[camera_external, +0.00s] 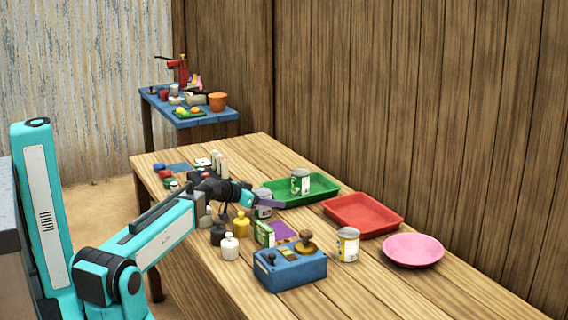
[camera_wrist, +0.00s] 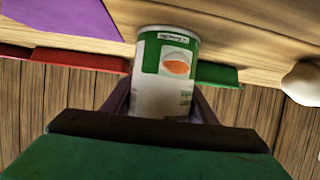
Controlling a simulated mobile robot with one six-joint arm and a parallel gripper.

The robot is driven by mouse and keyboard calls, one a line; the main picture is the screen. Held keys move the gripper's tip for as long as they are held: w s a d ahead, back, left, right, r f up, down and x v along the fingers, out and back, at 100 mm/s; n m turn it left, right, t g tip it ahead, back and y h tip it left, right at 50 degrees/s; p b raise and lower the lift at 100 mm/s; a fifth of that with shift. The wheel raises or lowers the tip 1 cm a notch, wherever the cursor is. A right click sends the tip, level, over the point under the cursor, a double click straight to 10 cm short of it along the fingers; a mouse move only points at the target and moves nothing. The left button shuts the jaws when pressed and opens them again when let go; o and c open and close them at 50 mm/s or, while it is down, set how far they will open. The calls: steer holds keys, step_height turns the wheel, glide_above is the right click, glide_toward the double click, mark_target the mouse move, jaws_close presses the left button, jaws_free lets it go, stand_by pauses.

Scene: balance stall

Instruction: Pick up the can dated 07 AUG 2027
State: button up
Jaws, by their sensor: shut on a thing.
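My gripper (camera_external: 266,202) is shut on a can (camera_wrist: 165,75), with a purple finger on either side of it. The can has a green and white label with an orange picture in the wrist view; its date cannot be read. In the external view the held can (camera_external: 263,211) is partly hidden by the gripper, and I cannot tell whether it touches the table. A second can (camera_external: 300,182) with a green and white label stands upright at the green tray. A third can (camera_external: 348,245), with a yellow and white label, stands at the front right, apart from my gripper.
A green tray (camera_external: 325,188), a red tray (camera_external: 398,221) and a pink plate (camera_external: 414,250) line the far side. A blue box (camera_external: 290,274) with knobs, a yellow bottle (camera_external: 241,226) and a white bottle (camera_external: 229,248) stand near my arm. The table's right front is clear.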

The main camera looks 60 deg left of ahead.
steer(key=shift+r, duration=0.2)
step_height(320, 180, up, 10)
steer(key=shift+f, duration=0.15)
stand_by(0.8)
stand_by(0.6)
